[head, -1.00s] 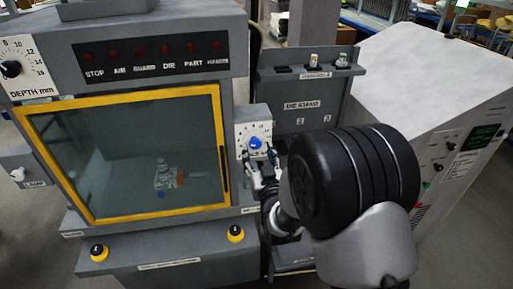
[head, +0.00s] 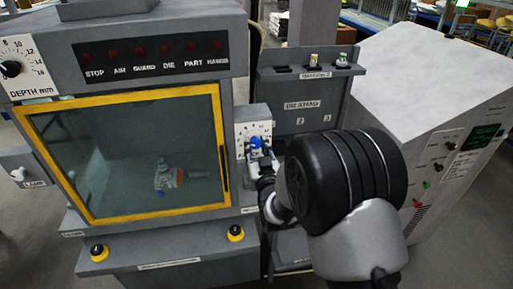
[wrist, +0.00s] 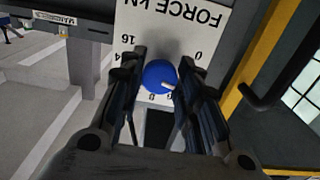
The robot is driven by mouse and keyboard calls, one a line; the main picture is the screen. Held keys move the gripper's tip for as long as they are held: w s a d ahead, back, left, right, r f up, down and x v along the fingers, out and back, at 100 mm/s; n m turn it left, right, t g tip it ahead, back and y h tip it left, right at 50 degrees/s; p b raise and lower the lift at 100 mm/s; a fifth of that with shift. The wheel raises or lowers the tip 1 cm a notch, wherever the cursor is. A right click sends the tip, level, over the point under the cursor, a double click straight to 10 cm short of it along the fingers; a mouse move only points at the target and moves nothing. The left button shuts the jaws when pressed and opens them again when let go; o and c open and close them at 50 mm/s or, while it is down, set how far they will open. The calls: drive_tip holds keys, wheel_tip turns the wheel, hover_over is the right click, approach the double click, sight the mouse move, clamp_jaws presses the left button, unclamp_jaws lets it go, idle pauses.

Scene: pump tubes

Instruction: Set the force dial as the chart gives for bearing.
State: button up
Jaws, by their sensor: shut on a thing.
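The force dial is a blue knob (wrist: 158,77) with a white pointer mark, on a white plate (wrist: 175,22) lettered FORCE kN, which appears upside down in the wrist view. In the head view the blue knob (head: 255,142) sits on its plate (head: 252,128) to the right of the yellow-framed window. My gripper (wrist: 161,80) is at the knob, with one finger on each side, shut on it. In the head view my gripper (head: 259,160) and arm hide the lower part of the plate. I cannot read the pointer's exact value, and I see no readable chart.
The yellow-framed guard window (head: 130,155) is close to the left of the dial. A grey die stand panel (head: 300,105) stands to the right. Two yellow-ringed buttons (head: 235,233) (head: 99,252) are on the front ledge. A grey cabinet (head: 430,90) is at far right.

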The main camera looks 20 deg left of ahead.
drive_tip(key=c, duration=0.4)
drive_tip(key=shift+m+b, duration=0.4)
drive_tip(key=shift+b, duration=0.15)
drive_tip(key=m+b, duration=0.3)
drive_tip(key=b, duration=0.2)
drive_tip(key=shift+f, duration=0.2)
drive_tip(key=m+b, duration=0.5)
drive_tip(key=shift+r, duration=0.3)
drive_tip(key=o, duration=1.1)
drive_tip(key=shift+c, duration=0.2)
